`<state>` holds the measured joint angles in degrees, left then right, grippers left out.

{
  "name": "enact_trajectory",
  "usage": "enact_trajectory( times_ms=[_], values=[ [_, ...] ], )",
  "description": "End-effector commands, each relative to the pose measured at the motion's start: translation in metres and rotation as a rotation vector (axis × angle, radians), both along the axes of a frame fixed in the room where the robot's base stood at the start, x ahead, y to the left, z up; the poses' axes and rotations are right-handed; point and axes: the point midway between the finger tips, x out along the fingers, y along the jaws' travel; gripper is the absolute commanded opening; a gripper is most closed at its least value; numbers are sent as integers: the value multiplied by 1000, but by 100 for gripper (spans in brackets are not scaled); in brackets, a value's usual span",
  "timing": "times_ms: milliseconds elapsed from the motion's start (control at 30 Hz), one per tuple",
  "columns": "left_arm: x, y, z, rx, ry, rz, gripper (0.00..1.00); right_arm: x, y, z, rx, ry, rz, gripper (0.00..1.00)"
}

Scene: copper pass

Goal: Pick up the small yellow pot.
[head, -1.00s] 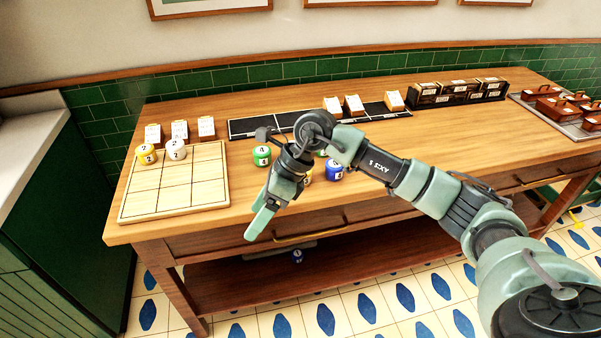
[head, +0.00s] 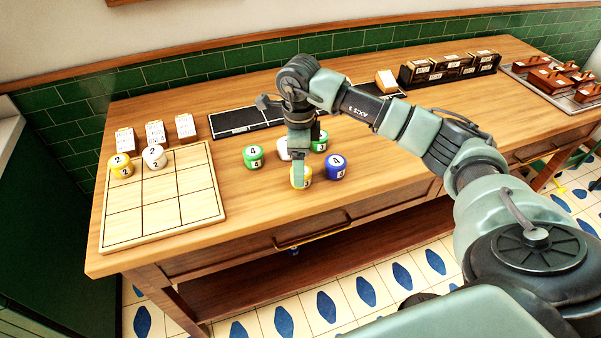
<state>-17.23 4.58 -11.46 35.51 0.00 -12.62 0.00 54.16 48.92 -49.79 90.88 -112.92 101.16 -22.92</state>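A small yellow pot (head: 307,180) stands near the front edge of the wooden table, under my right gripper (head: 298,182). The gripper points down, and a pale green finger covers the middle of this pot. I cannot tell whether the fingers touch it or how far apart they are. Another yellow pot (head: 121,167), marked 2, stands at the back left of the gridded wooden board (head: 122,222). My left gripper is out of view.
Close around my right gripper stand a blue pot (head: 335,168), a green pot (head: 253,158), another green pot (head: 320,142) and a partly hidden white pot (head: 283,150). A second white pot (head: 154,158) is on the board. The table between board and pots is clear.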

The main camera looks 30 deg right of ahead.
Motion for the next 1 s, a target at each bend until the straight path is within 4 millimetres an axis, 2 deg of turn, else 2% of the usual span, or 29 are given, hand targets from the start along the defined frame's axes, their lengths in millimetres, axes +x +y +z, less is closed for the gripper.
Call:
enact_trajectory(
  times_ms=[100,300,533,567,800,833,1000],
  values=[
    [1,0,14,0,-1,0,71,-5,-3,-16,0,6,-1,75],
    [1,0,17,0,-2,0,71,-3,-3,-40,1,0,0,75],
    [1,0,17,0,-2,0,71,-3,-3,-42,1,-1,0,75],
    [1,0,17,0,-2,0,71,-3,-3,-42,1,-1,0,72],
    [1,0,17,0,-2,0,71,-3,-3,-42,1,-1,0,5],
    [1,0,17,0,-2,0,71,-3,-3,-42,1,-2,0,2],
    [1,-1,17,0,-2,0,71,-3,-3,-41,1,-2,0,2]
  ],
)
